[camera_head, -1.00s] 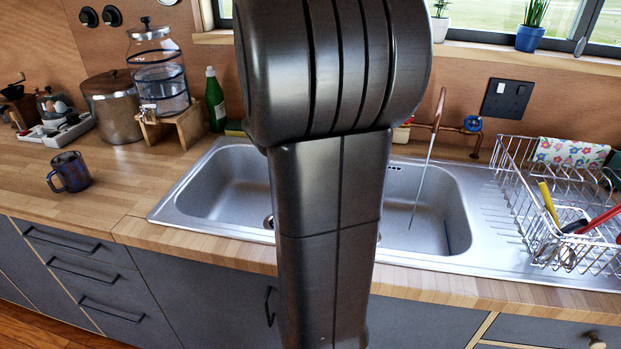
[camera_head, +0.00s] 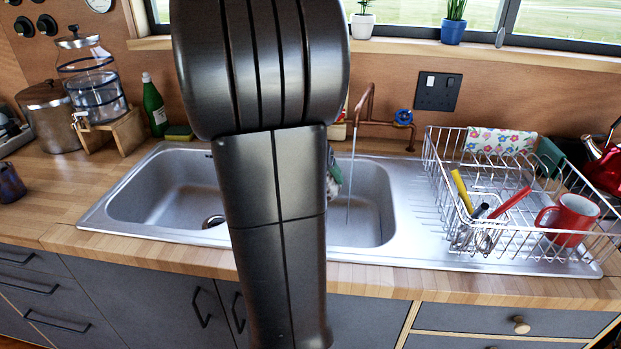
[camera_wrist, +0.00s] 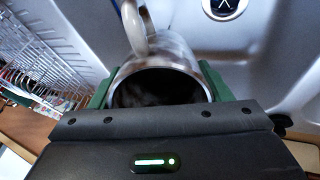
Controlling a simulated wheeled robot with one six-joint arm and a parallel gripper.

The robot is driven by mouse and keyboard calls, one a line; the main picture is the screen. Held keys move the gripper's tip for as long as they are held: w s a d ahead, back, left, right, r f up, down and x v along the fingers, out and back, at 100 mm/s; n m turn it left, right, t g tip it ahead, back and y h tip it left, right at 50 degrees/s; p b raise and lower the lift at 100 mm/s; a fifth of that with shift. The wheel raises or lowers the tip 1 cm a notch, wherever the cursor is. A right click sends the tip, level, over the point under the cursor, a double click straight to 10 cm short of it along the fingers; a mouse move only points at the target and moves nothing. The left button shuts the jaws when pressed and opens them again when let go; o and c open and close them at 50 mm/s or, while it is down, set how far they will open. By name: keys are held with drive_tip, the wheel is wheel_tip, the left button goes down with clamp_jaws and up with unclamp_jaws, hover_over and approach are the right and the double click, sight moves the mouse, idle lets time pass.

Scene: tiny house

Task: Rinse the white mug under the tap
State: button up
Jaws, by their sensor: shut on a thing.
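In the wrist view, my gripper (camera_wrist: 160,84) has its green fingers shut on the sides of a pale mug (camera_wrist: 178,50). The mug's dark opening faces the wrist camera, and its handle points up in the picture. The mug is over the sink. In the head view my arm hides most of the gripper; only a small greenish part shows beside the arm, over the right basin. The copper tap (camera_head: 368,104) stands behind the sink (camera_head: 398,215), and a thin water stream (camera_head: 350,180) falls into the right basin. I cannot tell whether water touches the mug.
A wire dish rack (camera_head: 450,200) with utensils and a red mug (camera_head: 572,216) stands right of the sink. A red kettle (camera_head: 605,165) is at the far right. A green bottle (camera_head: 153,105) and glass dispenser (camera_head: 95,85) stand left. The left basin (camera_head: 165,195) is empty.

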drive_tip(key=w+d+f, duration=0.2)
drive_tip(key=w+d, duration=0.3)
drive_tip(key=d, duration=0.4)
drive_tip(key=shift+w, duration=0.25)
idle(0.5)
drive_tip(key=shift+s, duration=0.1)
drive_tip(key=shift+s+d, duration=0.3)
drive_tip(key=shift+s, duration=0.1)
drive_tip(key=shift+w+a, duration=0.1)
drive_tip(key=shift+w, duration=0.05)
drive_tip(key=shift+w+a, duration=0.25)
drive_tip(key=shift+w, duration=0.1)
idle(0.4)
